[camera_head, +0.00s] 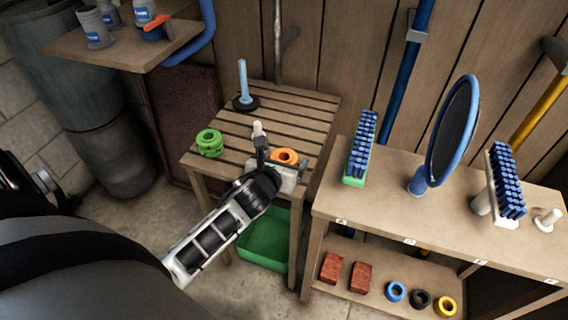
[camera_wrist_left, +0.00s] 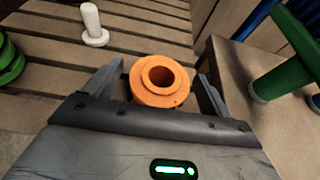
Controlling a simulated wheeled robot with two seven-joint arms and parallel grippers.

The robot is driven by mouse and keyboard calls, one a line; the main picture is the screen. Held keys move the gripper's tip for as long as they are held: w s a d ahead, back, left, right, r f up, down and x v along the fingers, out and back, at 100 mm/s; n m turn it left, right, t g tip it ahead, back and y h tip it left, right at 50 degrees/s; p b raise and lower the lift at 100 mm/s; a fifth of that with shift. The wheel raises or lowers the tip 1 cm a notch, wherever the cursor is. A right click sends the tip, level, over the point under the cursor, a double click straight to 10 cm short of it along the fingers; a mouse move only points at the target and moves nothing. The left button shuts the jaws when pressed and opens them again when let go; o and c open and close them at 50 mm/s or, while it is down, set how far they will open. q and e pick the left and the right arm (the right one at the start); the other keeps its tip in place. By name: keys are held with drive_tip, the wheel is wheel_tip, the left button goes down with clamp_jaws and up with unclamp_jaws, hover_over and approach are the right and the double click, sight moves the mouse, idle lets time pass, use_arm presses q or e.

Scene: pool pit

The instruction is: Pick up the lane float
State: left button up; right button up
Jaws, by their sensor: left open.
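An orange flanged ring, apparently a lane float (camera_head: 284,156), sits on the slatted wooden bench near its front right. In the left wrist view the orange float (camera_wrist_left: 159,82) stands between my two spread fingers, hole facing up. My left gripper (camera_head: 281,165) is open at the bench's front edge, and its palm hides the float's near lower part. I cannot tell whether the fingers touch it. A green ringed piece of similar kind (camera_head: 210,142) sits at the bench's left. My right gripper is out of view.
A white peg (camera_head: 258,133) stands close behind the float, and a blue-handled black disc (camera_head: 244,98) farther back. The wooden shelf unit (camera_head: 400,213) at right holds brushes and a round blue-framed paddle. A green bin (camera_head: 262,245) is under the bench.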

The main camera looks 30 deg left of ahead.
use_arm(q)
drive_tip(key=shift+w+a+f, duration=0.15)
drive_tip(key=shift+w+f, duration=0.15)
drive_tip(key=shift+w, duration=0.35)
drive_tip(key=shift+w+f, duration=0.15)
drive_tip(key=shift+w, duration=0.2)
drive_tip(key=c, duration=1.1)
